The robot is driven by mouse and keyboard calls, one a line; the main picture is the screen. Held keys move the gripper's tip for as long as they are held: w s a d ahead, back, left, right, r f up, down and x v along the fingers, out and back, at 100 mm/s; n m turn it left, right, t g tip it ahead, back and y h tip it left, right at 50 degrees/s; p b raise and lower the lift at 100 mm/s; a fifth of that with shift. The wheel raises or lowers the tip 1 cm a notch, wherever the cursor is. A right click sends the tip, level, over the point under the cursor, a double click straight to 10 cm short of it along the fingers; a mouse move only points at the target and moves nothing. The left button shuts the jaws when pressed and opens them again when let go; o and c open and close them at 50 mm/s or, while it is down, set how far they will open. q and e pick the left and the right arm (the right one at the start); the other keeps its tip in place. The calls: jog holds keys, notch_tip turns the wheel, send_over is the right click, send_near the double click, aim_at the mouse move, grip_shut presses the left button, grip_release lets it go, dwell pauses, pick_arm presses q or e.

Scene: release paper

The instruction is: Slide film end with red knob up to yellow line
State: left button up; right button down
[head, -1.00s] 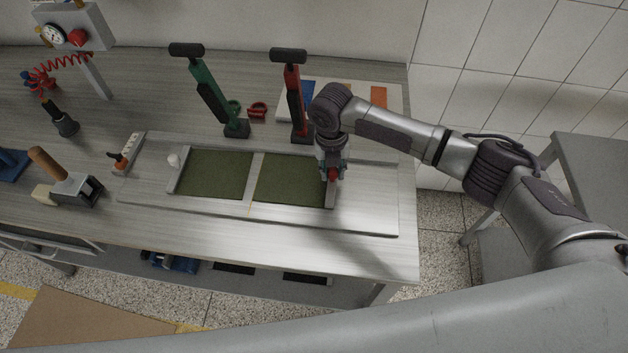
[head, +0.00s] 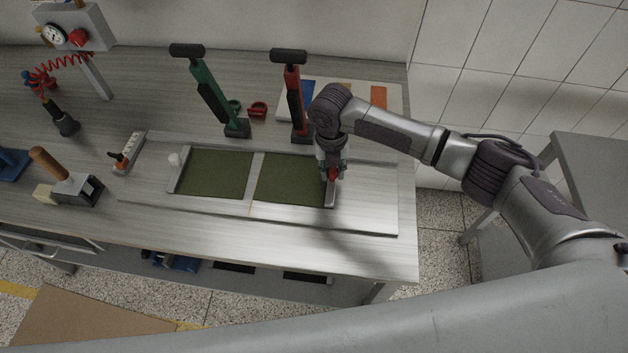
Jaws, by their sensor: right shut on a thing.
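A flat metal tray (head: 365,205) lies on the workbench. Two dark green film panels lie on it, a left one (head: 217,173) and a right one (head: 288,181), with a light strip (head: 254,178) between them. A thin yellowish line (head: 250,207) shows at that strip's lower end. The right film ends in a metal bar (head: 331,195) with the red knob (head: 333,174). My right gripper (head: 333,173) points down and is shut on the red knob, partly hiding it. My left gripper is out of view.
A green tool (head: 208,95) and a red tool (head: 295,95) stand upright behind the tray. The tray is bare right of the red-knob bar.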

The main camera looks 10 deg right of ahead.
jog(key=c, duration=0.8)
grip_release()
notch_tip(320, 180, up, 12)
jog(key=shift+a, duration=0.35)
